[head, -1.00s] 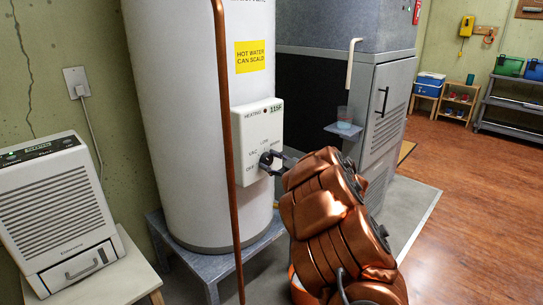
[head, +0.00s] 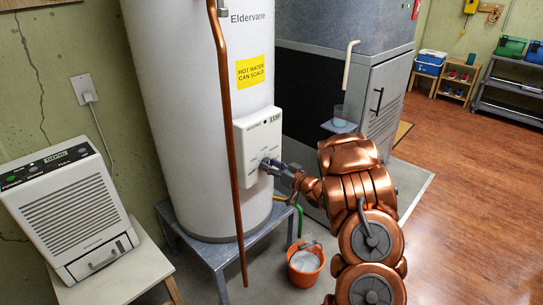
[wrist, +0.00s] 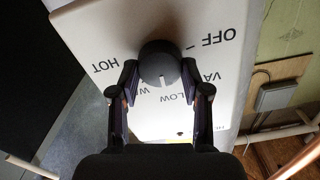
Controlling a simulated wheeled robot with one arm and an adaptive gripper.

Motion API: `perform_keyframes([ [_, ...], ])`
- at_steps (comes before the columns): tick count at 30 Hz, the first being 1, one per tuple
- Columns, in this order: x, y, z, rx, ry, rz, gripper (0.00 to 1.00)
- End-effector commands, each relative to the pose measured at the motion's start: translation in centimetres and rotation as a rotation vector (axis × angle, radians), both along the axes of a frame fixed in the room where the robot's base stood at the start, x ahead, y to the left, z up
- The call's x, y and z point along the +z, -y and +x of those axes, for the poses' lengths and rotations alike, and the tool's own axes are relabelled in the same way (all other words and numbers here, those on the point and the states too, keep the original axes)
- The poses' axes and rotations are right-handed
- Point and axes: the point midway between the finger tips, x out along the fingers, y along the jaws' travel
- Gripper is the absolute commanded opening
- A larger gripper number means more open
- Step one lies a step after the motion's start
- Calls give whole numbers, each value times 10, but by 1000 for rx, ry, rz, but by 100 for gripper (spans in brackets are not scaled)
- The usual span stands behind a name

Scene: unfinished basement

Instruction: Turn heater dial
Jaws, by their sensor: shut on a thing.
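The water heater (head: 190,110) is a tall white cylinder with a white control box (head: 257,132) on its front. The box has a small display reading about 115F. The dial (wrist: 160,62) is a dark round knob with a white pointer line. In the wrist view the labels OFF, VAC, LOW, a partly hidden W word and HOT surround it upside down. The pointer lies between LOW and the W word. My gripper (wrist: 160,78) is shut on the dial, one finger on each side. In the head view my gripper (head: 272,167) reaches the box's lower part, and the dial is mostly hidden.
A copper pipe (head: 228,120) runs down in front of the heater. The heater stands on a grey stand (head: 215,255). An orange bucket (head: 305,262) sits right of it. A dehumidifier (head: 70,205) stands at left. Open wooden floor (head: 470,210) lies at right.

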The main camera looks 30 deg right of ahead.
Motion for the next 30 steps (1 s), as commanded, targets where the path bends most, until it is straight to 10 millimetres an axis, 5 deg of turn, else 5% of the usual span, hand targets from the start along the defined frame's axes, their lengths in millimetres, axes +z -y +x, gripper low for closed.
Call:
perform_keyframes([
  [30,0,1,1,3,-220,942,12],
])
